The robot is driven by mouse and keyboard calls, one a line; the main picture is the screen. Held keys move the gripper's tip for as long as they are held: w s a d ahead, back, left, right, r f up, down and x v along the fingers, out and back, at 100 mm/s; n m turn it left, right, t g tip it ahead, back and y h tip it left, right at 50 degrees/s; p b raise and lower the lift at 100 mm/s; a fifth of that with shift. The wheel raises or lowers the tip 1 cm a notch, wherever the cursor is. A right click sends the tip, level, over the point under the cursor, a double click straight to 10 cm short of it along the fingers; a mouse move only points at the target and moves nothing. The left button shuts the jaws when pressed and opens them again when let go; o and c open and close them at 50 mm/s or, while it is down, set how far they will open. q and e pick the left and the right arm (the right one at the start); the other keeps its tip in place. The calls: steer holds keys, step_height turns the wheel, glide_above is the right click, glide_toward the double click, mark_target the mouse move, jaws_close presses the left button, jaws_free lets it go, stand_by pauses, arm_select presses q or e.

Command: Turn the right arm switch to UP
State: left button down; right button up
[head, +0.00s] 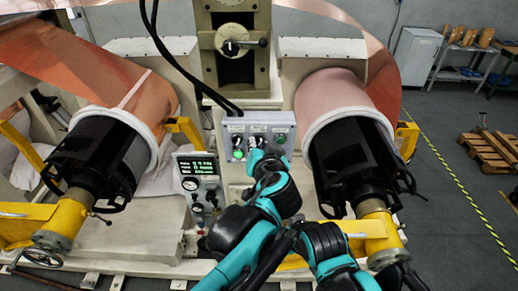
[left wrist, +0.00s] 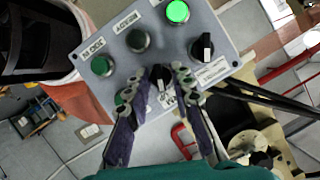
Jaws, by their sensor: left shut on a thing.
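The grey control panel (head: 286,120) stands between the two rolls in the head view, and its face (left wrist: 154,57) fills the upper middle of the left wrist view. A black rotary switch (left wrist: 159,75) sits between the fingertips of my left gripper (left wrist: 158,88), which is shut on it. Its label is partly hidden by the fingers, and its setting is hard to read. A second black rotary switch (left wrist: 203,48) with a white mark is beside it, free. In the head view my left gripper (head: 265,157) is at the panel's lower front. My right gripper is not in view.
The panel also bears a lit green button (left wrist: 177,11), a dark button (left wrist: 138,40) and a green button (left wrist: 101,66). A gauge box (head: 196,168) stands to the lower left. Copper rolls (head: 335,92) flank the panel. Black cables (head: 165,52) run down to it.

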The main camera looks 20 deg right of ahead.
arm_select(q)
steer(key=shift+f+m+y+b, duration=0.15)
steer(key=shift+m+y+b, duration=0.15)
steer(key=shift+m, duration=0.2)
steer(key=shift+t, duration=0.3)
steer(key=c, duration=1.7)
jaws_free()
steer(key=shift+s, duration=0.1)
steer(key=v, duration=1.2)
